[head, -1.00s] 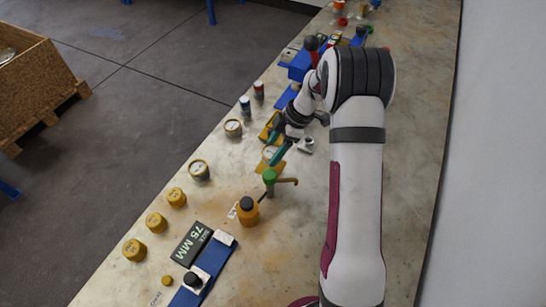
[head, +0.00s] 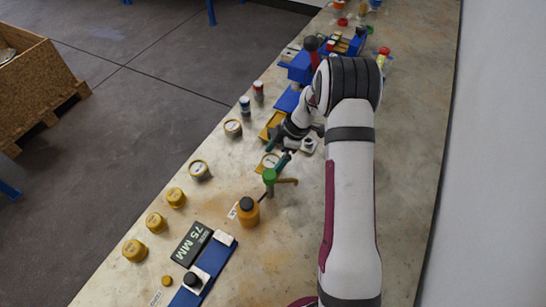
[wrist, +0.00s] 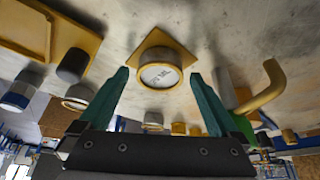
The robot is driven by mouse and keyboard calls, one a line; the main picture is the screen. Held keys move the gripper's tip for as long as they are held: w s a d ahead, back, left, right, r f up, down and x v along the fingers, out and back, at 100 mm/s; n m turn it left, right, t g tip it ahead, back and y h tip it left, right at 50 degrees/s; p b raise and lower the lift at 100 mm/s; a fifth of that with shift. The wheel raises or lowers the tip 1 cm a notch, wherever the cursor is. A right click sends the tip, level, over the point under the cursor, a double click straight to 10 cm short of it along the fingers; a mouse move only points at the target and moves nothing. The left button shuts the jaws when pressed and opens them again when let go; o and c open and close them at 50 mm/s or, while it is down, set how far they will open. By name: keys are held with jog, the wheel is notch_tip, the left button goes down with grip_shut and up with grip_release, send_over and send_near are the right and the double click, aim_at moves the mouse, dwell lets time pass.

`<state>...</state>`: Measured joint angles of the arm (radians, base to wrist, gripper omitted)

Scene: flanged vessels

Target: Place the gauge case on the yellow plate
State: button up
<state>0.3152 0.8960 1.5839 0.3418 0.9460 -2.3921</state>
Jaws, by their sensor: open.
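The gauge case (wrist: 160,74), round with a white dial and a yellowish rim, sits on the square yellow plate (wrist: 157,39) in the wrist view. The plate's corners show around it. In the head view the gauge case (head: 269,160) is partly hidden by my gripper (head: 277,151), and little of the plate shows. My gripper (wrist: 159,75) is open, with one teal finger on each side of the gauge case in the wrist view. Gaps show between the fingers and the case, and nothing is held.
A green-topped post with a brown side arm (head: 270,178) stands close to the gripper. An orange bottle (head: 248,211) is nearer. Two other gauges (head: 232,127) (head: 199,169) and several yellow caps line the left edge. The bench right of the bottle is clear.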

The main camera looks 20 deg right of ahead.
jog(key=w+v, duration=0.1)
jog(key=v, duration=1.1)
jog(key=s+a+r+m, duration=0.6)
jog(key=s+a+r, duration=0.1)
jog(key=s+r, duration=0.1)
jog(key=s+a+m+h, duration=0.1)
jog(key=s+a+m, duration=0.2)
jog(key=s+m, duration=0.4)
jog(key=s+a+r+m+g+h, duration=0.1)
jog(key=s+m, duration=0.7)
jog(key=s, duration=0.8)
jog(key=shift+s+a+h, duration=0.3)
jog(key=shift+a+h, duration=0.2)
jog(key=shift+a, duration=0.6)
jog(key=shift+r, duration=0.15)
